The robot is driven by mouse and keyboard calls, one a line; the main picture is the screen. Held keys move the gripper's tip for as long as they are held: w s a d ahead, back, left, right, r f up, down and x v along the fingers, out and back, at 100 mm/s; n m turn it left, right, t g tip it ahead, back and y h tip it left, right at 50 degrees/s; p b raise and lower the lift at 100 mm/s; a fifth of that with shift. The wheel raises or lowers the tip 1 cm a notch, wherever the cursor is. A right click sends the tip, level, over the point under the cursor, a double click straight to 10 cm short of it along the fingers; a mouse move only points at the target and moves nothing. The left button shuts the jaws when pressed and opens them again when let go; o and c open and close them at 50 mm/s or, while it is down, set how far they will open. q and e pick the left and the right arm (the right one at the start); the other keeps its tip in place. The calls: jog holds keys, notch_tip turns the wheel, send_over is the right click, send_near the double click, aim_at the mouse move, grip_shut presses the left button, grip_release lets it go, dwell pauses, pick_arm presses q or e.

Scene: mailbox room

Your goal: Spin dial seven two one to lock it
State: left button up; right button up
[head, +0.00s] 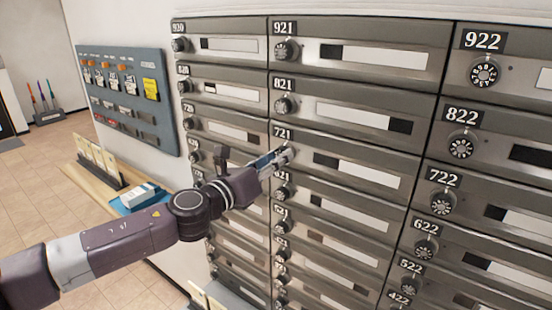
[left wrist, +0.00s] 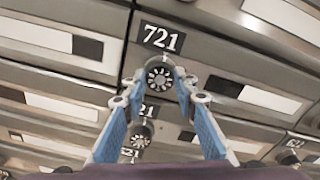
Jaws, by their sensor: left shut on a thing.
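The label 721 (head: 282,134) marks a metal mailbox door in the middle column. Its round dial (left wrist: 160,78) shows in the left wrist view just below the label, with a ring of marks on its face. My left gripper (head: 286,155) reaches in from the left, and in the head view it covers most of this dial. In the left wrist view, its blue fingers (left wrist: 160,82) sit on both sides of the dial, shut on it. Which mark the dial points to is too small to tell. My right gripper is in neither view.
Dials 821 (head: 285,105) and 722 (head: 443,202) are close by above and to the right. A grey board (head: 160,110) with cards hangs on the wall at left. A wooden ledge (head: 88,187) with a blue tray stands below it.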

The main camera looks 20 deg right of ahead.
pick_arm(q)
jog(key=shift+f, duration=0.1)
jog(key=o, duration=1.2)
jog(key=shift+c, duration=0.2)
jog(key=v, duration=1.2)
